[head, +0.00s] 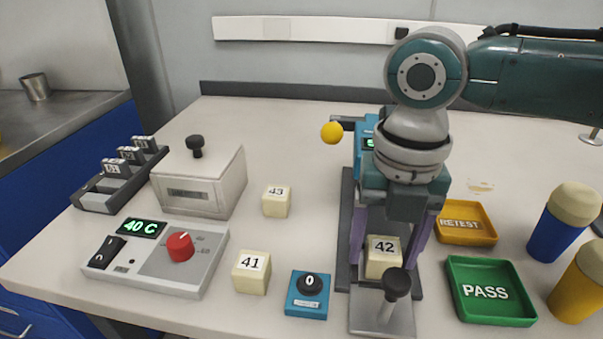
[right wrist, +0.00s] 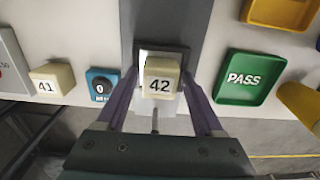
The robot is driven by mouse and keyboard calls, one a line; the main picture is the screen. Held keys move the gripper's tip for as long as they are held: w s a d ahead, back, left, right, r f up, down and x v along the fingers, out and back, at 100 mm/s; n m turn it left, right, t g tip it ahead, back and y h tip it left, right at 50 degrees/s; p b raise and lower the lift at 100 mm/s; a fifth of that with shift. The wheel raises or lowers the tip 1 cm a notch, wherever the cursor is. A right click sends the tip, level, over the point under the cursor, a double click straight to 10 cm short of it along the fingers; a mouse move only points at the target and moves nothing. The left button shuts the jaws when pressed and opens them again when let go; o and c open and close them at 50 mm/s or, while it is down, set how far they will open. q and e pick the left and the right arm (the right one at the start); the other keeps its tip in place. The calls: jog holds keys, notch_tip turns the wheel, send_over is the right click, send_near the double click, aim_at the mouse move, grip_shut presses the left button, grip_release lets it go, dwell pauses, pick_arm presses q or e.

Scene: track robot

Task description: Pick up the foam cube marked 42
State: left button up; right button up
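The cream foam cube marked 42 (head: 382,262) sits on the grey metal plate of a teal-headed device (head: 359,170). It also shows upright in the right wrist view (right wrist: 161,78). My right gripper (head: 385,260) points down over the cube, with one purple finger on each side of it. In the right wrist view the fingers of the right gripper (right wrist: 160,76) stand apart from the cube, with a gap on both sides, so it is open and empty. My left gripper is not in view.
A black-knobbed post (head: 397,284) stands just in front of the cube. Cubes 41 (head: 251,272) and 43 (head: 276,201) and a blue dial box (head: 307,294) are to the left. A green PASS tray (head: 490,316) and yellow RETEST tray (head: 467,223) are to the right.

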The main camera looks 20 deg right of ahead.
grip_shut()
dwell(0.3)
jog(key=shift+r, duration=0.15)
